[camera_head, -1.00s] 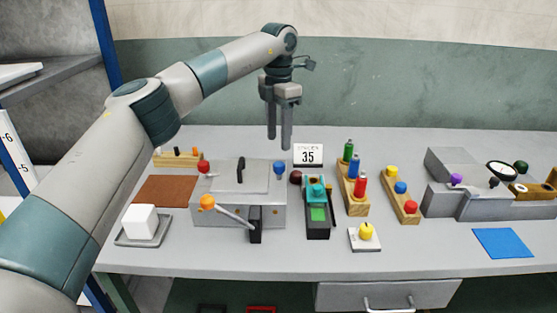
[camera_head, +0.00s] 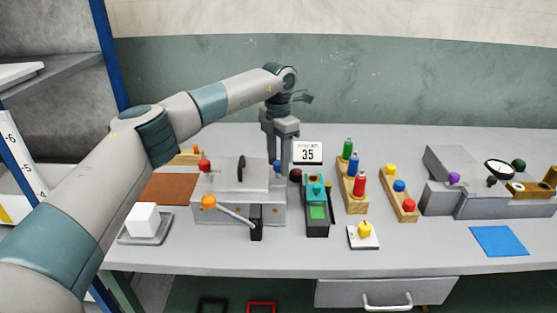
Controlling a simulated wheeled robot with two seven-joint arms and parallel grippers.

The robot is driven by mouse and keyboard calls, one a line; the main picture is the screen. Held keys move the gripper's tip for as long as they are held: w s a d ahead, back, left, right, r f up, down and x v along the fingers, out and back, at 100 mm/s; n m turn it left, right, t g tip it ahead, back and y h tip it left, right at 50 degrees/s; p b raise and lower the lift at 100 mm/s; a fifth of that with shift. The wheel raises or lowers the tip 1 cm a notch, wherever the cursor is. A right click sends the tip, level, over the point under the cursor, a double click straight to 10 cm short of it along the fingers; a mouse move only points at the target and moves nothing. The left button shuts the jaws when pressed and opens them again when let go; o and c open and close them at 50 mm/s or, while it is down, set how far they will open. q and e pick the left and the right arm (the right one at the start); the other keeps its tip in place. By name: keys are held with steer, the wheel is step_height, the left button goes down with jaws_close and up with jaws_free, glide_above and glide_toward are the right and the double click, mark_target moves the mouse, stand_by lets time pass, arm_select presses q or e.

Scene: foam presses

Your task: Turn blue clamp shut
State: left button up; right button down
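The grey press (camera_head: 222,212) stands on the table left of the middle. The blue clamp (camera_head: 277,168) is a small blue knob at its top right corner, partly hidden by my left gripper. My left gripper (camera_head: 277,162) points straight down over that corner, its two fingers apart. The blue knob shows between and below the fingers; I cannot tell whether they touch it. A red knob (camera_head: 205,165) sits at the press's top left corner. A black handle (camera_head: 241,168) stands on the lid. My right gripper is out of view.
An orange-knobbed lever (camera_head: 209,202) crosses the press front. A teal and black device (camera_head: 316,210) stands close on the right, with a "35" sign (camera_head: 308,152) behind. A white block on a tray (camera_head: 147,232) is at left.

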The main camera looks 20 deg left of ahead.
arm_select(q)
steer(key=c, duration=0.8)
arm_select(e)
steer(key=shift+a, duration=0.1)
